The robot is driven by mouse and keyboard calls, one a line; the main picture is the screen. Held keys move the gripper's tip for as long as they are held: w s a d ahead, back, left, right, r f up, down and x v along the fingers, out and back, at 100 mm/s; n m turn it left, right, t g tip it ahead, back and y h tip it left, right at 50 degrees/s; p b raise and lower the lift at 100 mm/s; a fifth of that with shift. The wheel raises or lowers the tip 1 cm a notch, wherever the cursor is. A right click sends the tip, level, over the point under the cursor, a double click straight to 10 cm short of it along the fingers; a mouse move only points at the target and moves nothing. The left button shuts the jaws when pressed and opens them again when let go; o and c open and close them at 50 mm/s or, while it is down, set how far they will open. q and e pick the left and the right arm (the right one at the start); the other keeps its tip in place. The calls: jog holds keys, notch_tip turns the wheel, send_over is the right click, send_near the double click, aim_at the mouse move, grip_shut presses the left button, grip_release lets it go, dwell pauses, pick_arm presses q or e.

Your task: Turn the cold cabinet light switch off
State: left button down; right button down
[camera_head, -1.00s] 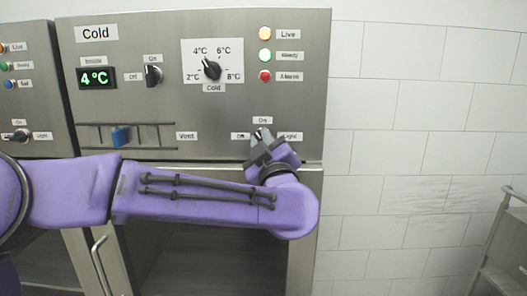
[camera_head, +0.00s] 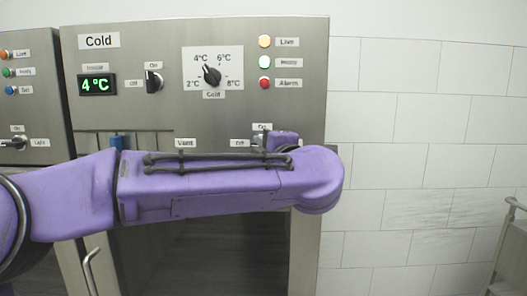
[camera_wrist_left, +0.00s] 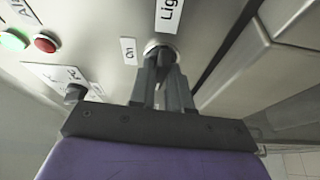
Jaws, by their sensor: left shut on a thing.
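The cold cabinet (camera_head: 130,55) has a control panel with a light switch at its lower right. The On label (camera_head: 262,127) and Off label (camera_head: 239,143) around that switch show in the head view; my arm mostly hides the switch. In the left wrist view the light switch (camera_wrist_left: 159,50) is a small knob on a round metal base, with an On label (camera_wrist_left: 129,51) and a Light label (camera_wrist_left: 169,14) beside it. My left gripper (camera_wrist_left: 163,72) is shut on the knob. In the head view, only a bit of the gripper (camera_head: 259,139) shows above my purple forearm. My right gripper is out of view.
The panel also carries a temperature dial (camera_head: 212,76), an On/Off knob (camera_head: 154,80), a blue vent slider (camera_head: 117,141) and indicator lights (camera_head: 265,62). Another cabinet (camera_head: 30,105) stands at left. A tiled wall (camera_head: 420,110) and a metal cart (camera_head: 510,240) are at right.

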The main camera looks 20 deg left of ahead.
pick_arm(q)
jog(key=shift+n, duration=0.6)
jog(key=c, duration=1.2)
grip_release()
jog(key=shift+o, duration=0.2)
jog(key=b+v, duration=0.3)
jog(key=v, duration=0.7)
jog(key=shift+s, duration=0.3)
jog(key=shift+d+r+h, duration=0.15)
jog(key=shift+h, duration=0.15)
